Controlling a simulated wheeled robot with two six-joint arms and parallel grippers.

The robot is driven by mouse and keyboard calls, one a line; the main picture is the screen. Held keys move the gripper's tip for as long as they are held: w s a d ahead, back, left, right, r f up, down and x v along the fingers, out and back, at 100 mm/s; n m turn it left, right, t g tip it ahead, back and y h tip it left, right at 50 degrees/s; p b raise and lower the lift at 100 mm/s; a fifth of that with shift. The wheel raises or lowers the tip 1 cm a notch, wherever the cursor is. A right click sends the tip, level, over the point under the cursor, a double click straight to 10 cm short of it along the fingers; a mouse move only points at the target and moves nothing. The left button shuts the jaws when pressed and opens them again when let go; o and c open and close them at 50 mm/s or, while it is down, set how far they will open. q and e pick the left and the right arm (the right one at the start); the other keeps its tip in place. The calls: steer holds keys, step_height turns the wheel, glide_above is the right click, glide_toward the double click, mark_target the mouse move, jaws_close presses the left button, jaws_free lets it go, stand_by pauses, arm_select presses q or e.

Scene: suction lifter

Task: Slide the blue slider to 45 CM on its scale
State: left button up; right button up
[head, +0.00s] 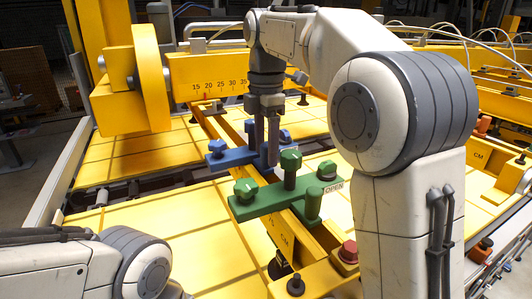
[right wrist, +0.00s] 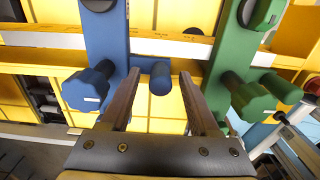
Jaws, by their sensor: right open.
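The blue slider (head: 232,158) is a flat bar with knobs, lying across a yellow rail in the head view. In the right wrist view, the blue slider (right wrist: 108,42) runs up the left side, with a short blue post (right wrist: 160,78). My right gripper (head: 267,155) is open and points down at the blue slider. In the right wrist view, my right gripper (right wrist: 160,88) has its fingers on either side of the post, with gaps visible. A yellow scale (head: 220,82) shows 15 to 35 behind; higher marks are hidden by my arm. My left gripper is out of view.
A green slider (head: 262,202) with knobs lies across the same rail, nearer than the blue one and close to it. A red knob (head: 348,252) stands at the front. Yellow panels (head: 120,240) spread below. A yellow wheel (head: 152,78) stands at the left.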

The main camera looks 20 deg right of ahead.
steer(key=shift+f, duration=0.4)
jaws_close()
stand_by(1.2)
